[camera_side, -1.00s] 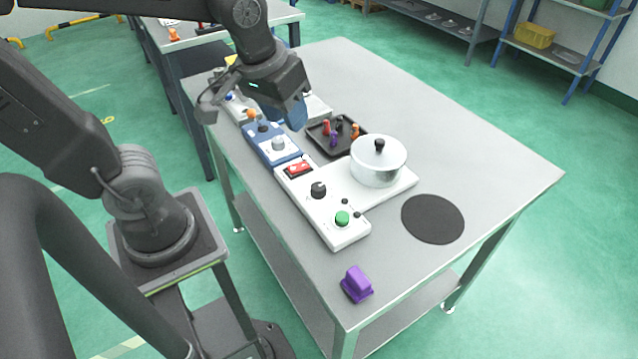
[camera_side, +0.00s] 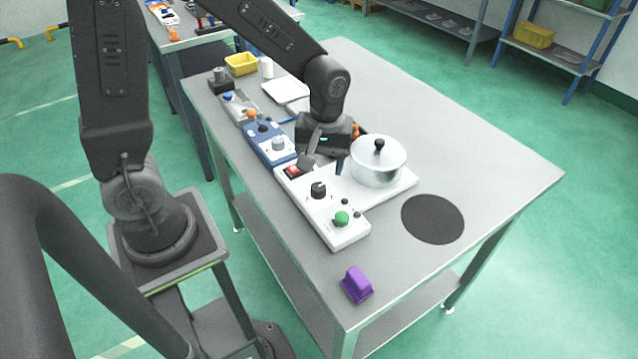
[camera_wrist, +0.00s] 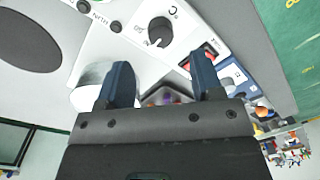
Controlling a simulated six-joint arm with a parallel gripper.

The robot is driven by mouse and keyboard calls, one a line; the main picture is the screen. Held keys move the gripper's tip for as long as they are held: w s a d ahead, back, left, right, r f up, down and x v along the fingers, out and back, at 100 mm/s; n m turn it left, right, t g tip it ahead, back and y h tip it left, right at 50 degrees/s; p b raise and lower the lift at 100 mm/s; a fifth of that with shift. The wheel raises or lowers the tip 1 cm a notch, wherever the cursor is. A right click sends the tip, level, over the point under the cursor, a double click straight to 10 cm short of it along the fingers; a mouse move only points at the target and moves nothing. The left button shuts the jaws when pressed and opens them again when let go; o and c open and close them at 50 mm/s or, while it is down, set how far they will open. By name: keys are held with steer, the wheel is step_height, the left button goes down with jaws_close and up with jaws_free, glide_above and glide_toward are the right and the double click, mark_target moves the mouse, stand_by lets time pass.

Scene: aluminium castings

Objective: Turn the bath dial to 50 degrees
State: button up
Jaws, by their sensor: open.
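The bath dial is a round black knob (camera_side: 318,189) on the white control panel, between a red switch and a green knob. In the wrist view the dial (camera_wrist: 160,32) stands beyond the fingertips, with a pale pointer mark near its lower edge and a C marking beside it. The scale is too small to read fully. My gripper (camera_side: 325,166) hangs over the far part of the white unit, between the red switch and the pot, apart from the dial. In the wrist view my gripper (camera_wrist: 162,78) has its two blue fingers spread, with nothing between them.
A white pot (camera_side: 378,165) stands right of my gripper on the unit. The red switch (camera_side: 293,171) and green knob (camera_side: 342,218) flank the dial. A blue control box (camera_side: 268,146) adjoins beyond. A purple block (camera_side: 356,284) and black disc (camera_side: 432,219) lie nearer.

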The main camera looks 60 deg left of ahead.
mark_target(319, 186)
steer(key=f, duration=0.6)
steer(key=shift+s+a+f, duration=0.1)
steer(key=shift+s+f, duration=0.1)
steer(key=shift+f, duration=0.05)
steer(key=c, duration=0.9)
steer(key=shift+m, duration=0.4)
steer(key=m, duration=0.3)
steer(key=shift+m, duration=0.4)
steer(key=m, duration=0.5)
steer(key=shift+m, duration=0.3)
